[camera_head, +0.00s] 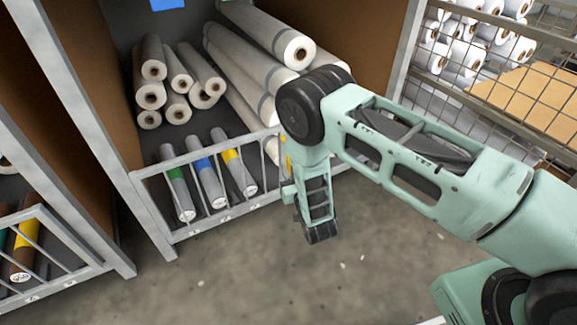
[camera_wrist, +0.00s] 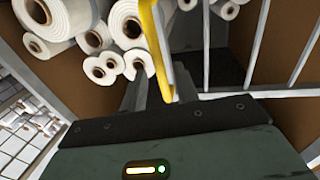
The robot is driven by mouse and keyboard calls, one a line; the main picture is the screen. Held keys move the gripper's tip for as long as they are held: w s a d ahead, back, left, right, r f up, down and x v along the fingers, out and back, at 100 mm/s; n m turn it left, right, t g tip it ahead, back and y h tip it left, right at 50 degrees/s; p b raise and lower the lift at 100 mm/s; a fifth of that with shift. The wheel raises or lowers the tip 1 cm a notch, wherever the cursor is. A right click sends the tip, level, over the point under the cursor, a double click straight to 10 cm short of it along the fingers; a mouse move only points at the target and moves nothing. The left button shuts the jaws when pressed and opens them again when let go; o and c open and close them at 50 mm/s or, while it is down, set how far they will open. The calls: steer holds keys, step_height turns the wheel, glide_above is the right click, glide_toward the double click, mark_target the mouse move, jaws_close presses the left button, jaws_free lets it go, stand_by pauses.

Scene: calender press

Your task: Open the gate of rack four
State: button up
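A grey barred gate (camera_head: 205,227) closes the low front of the middle rack bay. It looks shut, its top rail level across the bay. A yellow upright handle (camera_wrist: 158,45) runs down toward my gripper in the wrist view. A bit of yellow (camera_head: 284,158) shows beside my arm at the gate's right part in the head view. My gripper (camera_wrist: 160,92) has its grey fingers close about the lower end of the handle. Whether they press on it I cannot tell. In the head view my arm hides the fingers and the gate's right end. No rack number is readable.
Rolls with green, blue and yellow bands (camera_head: 205,180) lean behind the gate; white rolls (camera_head: 265,45) lie deeper in. Another barred gate (camera_head: 45,265) stands at the left. A wire mesh panel (camera_head: 490,75) is at the right. The concrete floor (camera_head: 250,280) before the gate is clear.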

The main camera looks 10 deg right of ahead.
steer(key=shift+w+a+b, duration=0.15)
steer(key=shift+w+b, duration=0.3)
steer(key=shift+w, duration=1.45)
jaws_close()
steer(key=shift+s, duration=0.1)
